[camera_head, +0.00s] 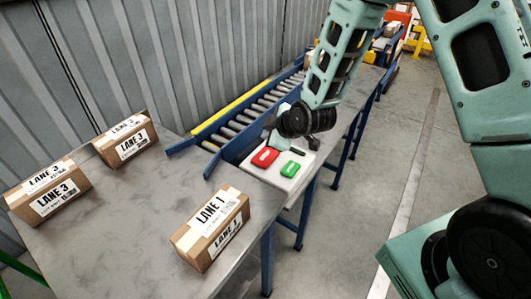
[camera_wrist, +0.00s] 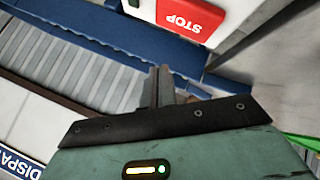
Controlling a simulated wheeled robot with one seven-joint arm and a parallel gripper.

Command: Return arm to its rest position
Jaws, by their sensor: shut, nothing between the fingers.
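My teal arm (camera_head: 335,55) reaches down from the top of the head view over the end of the roller conveyor. My gripper (camera_head: 270,132) hangs just above and behind the push-button box. In the wrist view the fingertips of my gripper (camera_wrist: 163,82) are together, with nothing between them. They point towards the blue conveyor side rail (camera_wrist: 100,38). The head view does not show clearly whether the fingers touch anything.
A white box (camera_head: 292,178) carries a red button (camera_head: 265,157) and a green button (camera_head: 290,169); the red STOP button also shows in the wrist view (camera_wrist: 190,14). Cartons marked LANE 3 (camera_head: 125,140), (camera_head: 48,192) and LANE 1 (camera_head: 210,228) sit on the grey table (camera_head: 125,225).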

